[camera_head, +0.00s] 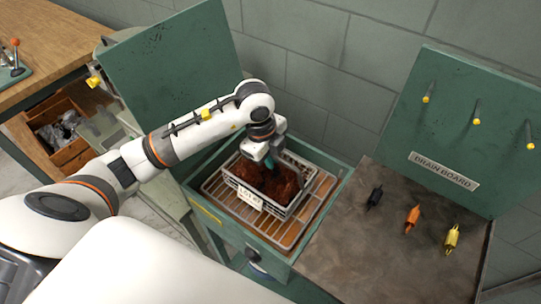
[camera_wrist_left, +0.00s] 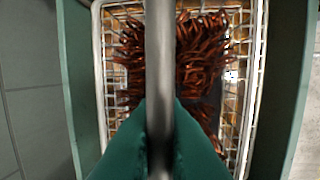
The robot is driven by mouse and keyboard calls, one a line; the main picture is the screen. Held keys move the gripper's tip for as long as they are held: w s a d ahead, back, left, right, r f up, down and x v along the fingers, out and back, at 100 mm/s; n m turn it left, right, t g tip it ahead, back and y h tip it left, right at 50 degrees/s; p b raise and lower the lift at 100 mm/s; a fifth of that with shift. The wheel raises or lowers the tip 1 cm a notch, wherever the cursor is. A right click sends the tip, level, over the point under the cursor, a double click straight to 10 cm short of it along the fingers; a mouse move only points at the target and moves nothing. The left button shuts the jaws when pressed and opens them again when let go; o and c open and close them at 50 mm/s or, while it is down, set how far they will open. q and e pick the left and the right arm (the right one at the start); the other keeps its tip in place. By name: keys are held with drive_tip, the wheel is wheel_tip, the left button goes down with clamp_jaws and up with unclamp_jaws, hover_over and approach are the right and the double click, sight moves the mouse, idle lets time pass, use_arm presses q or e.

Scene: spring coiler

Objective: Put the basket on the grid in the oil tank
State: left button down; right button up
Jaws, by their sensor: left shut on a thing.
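The wire basket (camera_head: 256,201) is full of reddish-brown springs (camera_head: 268,182) and carries a white label on its front. In the head view it is over the wire grid (camera_head: 308,212) inside the green oil tank (camera_head: 259,240); I cannot tell whether it touches the grid. My left gripper (camera_head: 271,157) reaches down over the basket from the left arm. In the left wrist view its green fingers (camera_wrist_left: 160,130) are shut on the basket's grey handle bar (camera_wrist_left: 159,60), with the springs below. My right gripper is not in view.
The green tank lid (camera_head: 175,70) stands open behind. A wooden bench with an open drawer (camera_head: 60,130) is at the far left.

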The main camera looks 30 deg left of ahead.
sight(263, 172)
use_arm(q)
drive_tip(key=c, duration=1.5)
unclamp_jaws()
drive_tip(key=r, duration=0.4)
drive_tip(key=s+a+r+b, duration=0.1)
drive_tip(key=r, duration=0.7)
drive_tip(key=shift+s+a, duration=0.15)
drive_tip(key=shift+s, duration=0.1)
drive_tip(key=shift+f, duration=0.1)
